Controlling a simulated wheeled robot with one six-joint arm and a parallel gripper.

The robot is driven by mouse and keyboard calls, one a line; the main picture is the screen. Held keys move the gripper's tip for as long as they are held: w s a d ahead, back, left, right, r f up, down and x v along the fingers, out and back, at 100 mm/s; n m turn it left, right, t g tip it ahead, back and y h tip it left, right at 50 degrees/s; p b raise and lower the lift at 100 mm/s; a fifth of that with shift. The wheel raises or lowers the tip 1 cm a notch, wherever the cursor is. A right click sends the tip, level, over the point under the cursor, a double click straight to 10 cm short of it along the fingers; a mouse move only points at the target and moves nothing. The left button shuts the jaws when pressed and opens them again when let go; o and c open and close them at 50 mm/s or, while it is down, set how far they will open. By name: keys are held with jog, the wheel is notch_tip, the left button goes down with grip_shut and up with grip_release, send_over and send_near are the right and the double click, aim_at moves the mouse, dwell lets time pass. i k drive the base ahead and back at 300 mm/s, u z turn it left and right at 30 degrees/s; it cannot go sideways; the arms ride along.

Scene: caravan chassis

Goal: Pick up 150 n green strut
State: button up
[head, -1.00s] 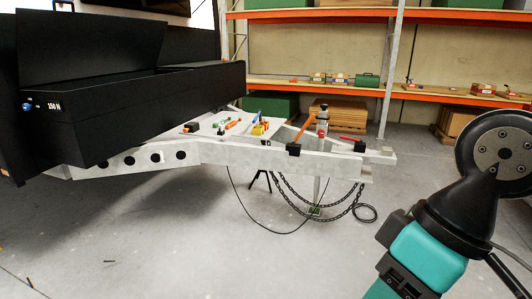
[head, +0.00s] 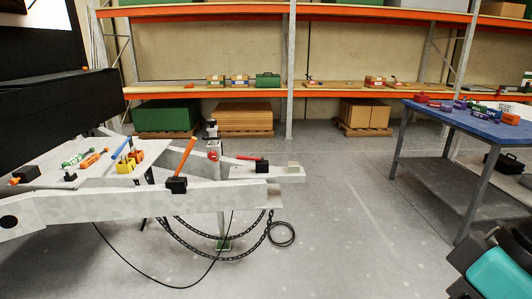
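A small green strut-like piece (head: 76,158) lies on the pale plate (head: 110,173) of the caravan chassis, at the left of the head view. It is too small for me to read any 150 N marking. An orange piece (head: 92,159) lies beside it, with a blue rod (head: 121,148) and yellow blocks (head: 127,164) to its right. Part of my arm, teal and black, shows at the lower right corner, far from the plate. My gripper is out of view.
A blue-topped workbench (head: 458,119) with several small coloured parts stands at the right. Orange shelving (head: 350,93) lines the back wall. A chain (head: 205,254) and a black cable hang below the chassis drawbar (head: 130,206). The grey floor between chassis and bench is clear.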

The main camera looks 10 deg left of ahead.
aim_at(78, 158)
jog(key=z, duration=0.05)
jog(key=i, duration=1.7)
jog(key=u, duration=0.9)
jog(key=i, duration=1)
jog(key=u, duration=1.3)
jog(key=i, duration=0.35)
jog(key=u, duration=0.25)
